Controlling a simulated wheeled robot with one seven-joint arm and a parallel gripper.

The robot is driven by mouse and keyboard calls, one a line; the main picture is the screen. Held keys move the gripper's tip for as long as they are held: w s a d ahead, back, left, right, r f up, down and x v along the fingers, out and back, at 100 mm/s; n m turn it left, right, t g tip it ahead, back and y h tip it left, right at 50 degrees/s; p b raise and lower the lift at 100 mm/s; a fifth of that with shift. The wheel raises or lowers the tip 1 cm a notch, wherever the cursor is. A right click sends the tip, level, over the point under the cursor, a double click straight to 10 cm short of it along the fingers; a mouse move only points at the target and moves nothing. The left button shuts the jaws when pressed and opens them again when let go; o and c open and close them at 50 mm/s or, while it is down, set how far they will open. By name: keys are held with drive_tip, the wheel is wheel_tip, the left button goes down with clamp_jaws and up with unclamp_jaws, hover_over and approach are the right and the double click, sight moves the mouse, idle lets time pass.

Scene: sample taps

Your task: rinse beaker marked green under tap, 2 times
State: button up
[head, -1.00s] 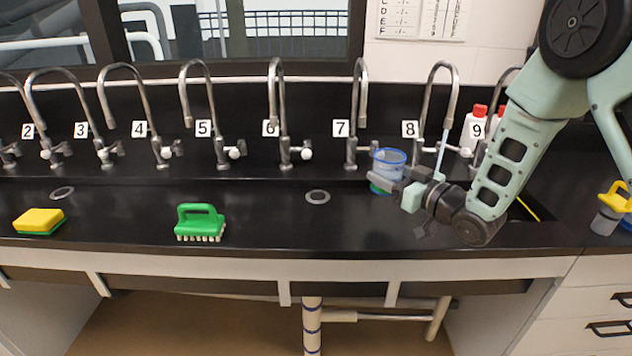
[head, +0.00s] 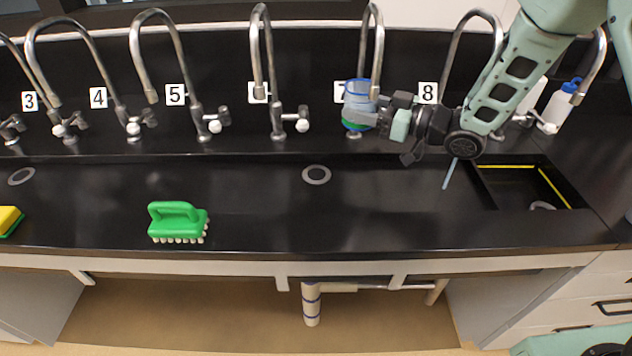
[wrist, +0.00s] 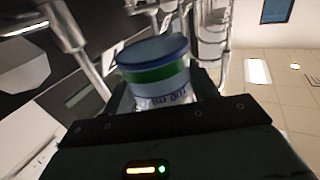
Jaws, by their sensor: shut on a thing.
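The beaker with a green band (head: 357,94) is clear blue and looks upright in the head view. Tap 8 (head: 456,50) is partly behind my arm. A pale blue streak like running water (head: 450,173) shows below my arm.
A green brush (head: 178,221) and a yellow-green sponge (head: 9,221) lie on the black counter (head: 260,215). A drain ring (head: 316,175) is in the middle. A recessed basin (head: 525,187) is at the right. Bottles (head: 562,103) stand behind it. The front middle counter is clear.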

sight(355, 126)
idle(0.3)
drive_tip(key=shift+s+a+f+n+h+b, duration=0.25)
drive_tip(key=shift+f+n+b, duration=0.3)
drive_tip(key=shift+f+b, duration=0.2)
drive_tip(key=shift+s+a+f+n+h+b, duration=0.15)
drive_tip(key=shift+s+a+f+n+b, duration=0.15)
drive_tip(key=shift+f+n+b, duration=0.4)
drive_tip(key=shift+s+a+f+n+h+b, duration=0.25)
drive_tip(key=shift+f+n+b, duration=0.2)
drive_tip(key=shift+f+b, duration=0.35)
drive_tip(key=shift+n+h, duration=0.35)
drive_tip(key=shift+n, duration=0.45)
drive_tip(key=f+b, duration=0.2)
drive_tip(key=a+f+b, duration=0.1)
drive_tip(key=f, duration=0.1)
drive_tip(key=shift+s+f, duration=0.1)
drive_tip(key=shift+s, duration=0.3)
drive_tip(key=shift+s+a+n, duration=0.1)
drive_tip(key=shift+n, duration=0.2)
drive_tip(key=shift+s+a+f+n, duration=0.1)
drive_tip(key=shift+s+a+n, duration=0.2)
drive_tip(key=shift+n, duration=0.2)
drive_tip(key=shift+h+b, duration=0.3)
drive_tip(key=shift+s+a+f+n, duration=0.15)
drive_tip(key=shift+f+n, duration=0.2)
drive_tip(key=shift+n, duration=0.35)
